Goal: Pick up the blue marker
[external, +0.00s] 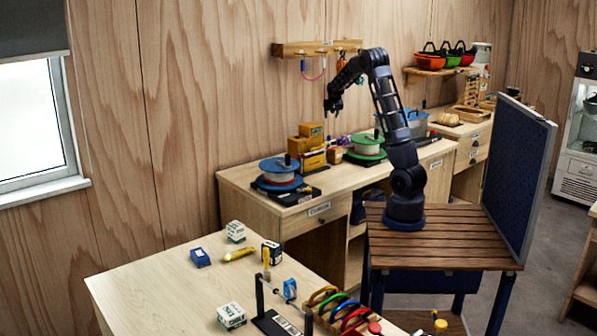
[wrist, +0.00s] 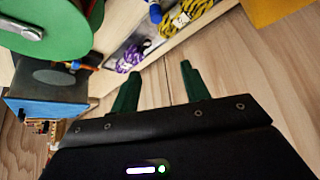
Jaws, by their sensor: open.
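My gripper (external: 333,104) is raised above the back workbench, close to the wooden wall. In the wrist view its two green fingers (wrist: 160,80) are spread apart with nothing between them. I cannot clearly make out the blue marker. A small blue-ended piece (wrist: 155,13) shows at the top of the wrist view, beside a yellow and black rope coil, but I cannot tell if it is the marker. It is beyond the fingertips and apart from them.
A green-flanged spool (external: 367,145) and a blue-flanged spool (external: 279,170) stand on the workbench with wooden boxes (external: 310,142) between them. A wooden rail (external: 303,48) is on the wall above. The front table (external: 165,290) holds small boxes and carabiners.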

